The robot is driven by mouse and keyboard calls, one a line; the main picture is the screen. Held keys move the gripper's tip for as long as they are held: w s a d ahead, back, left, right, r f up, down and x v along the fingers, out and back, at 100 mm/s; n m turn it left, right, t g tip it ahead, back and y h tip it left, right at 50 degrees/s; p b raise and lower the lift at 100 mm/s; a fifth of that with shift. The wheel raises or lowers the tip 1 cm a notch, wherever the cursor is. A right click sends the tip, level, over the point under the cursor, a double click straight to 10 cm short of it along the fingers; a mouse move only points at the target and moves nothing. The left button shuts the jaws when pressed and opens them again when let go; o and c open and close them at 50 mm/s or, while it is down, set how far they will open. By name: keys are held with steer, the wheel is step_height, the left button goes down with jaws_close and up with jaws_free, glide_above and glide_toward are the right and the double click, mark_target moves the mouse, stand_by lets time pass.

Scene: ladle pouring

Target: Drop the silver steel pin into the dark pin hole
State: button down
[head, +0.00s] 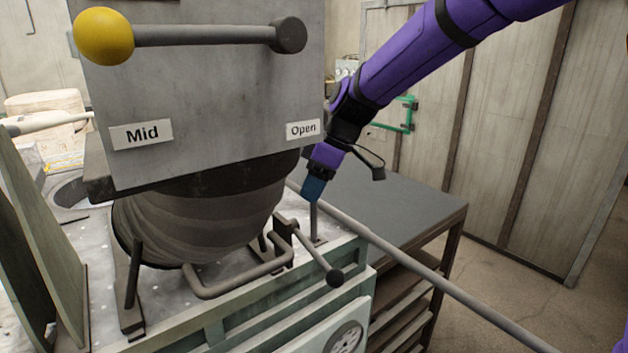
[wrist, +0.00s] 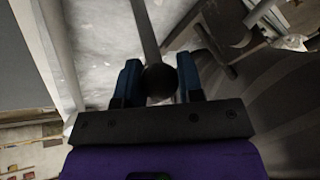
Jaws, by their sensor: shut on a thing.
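My gripper (head: 314,192) points down over the right end of the pale speckled bench top (head: 205,285). Its blue fingers are shut on the steel pin (head: 314,222), a thin grey rod that hangs upright below them. In the wrist view the pin (wrist: 145,30) runs away from a dark round head (wrist: 160,82) between the two fingers (wrist: 158,72). The pin's lower end meets or nearly meets the bench top near its right edge. I cannot make out the dark pin hole, nor tell whether the tip is in it.
A grey panel (head: 205,90) marked Mid and Open, with a yellow-knobbed lever (head: 103,37), stands left of my gripper. A dark rounded vessel (head: 200,220) is below it. A ball-ended lever (head: 335,278) juts out in front. A long grey bar (head: 430,275) slants past the dark table (head: 390,205).

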steer(key=shift+f, duration=1.8)
steer(key=c, duration=0.7)
jaws_free()
steer(key=v, duration=1)
steer(key=shift+d+r, duration=0.15)
steer(key=shift+r, duration=0.25)
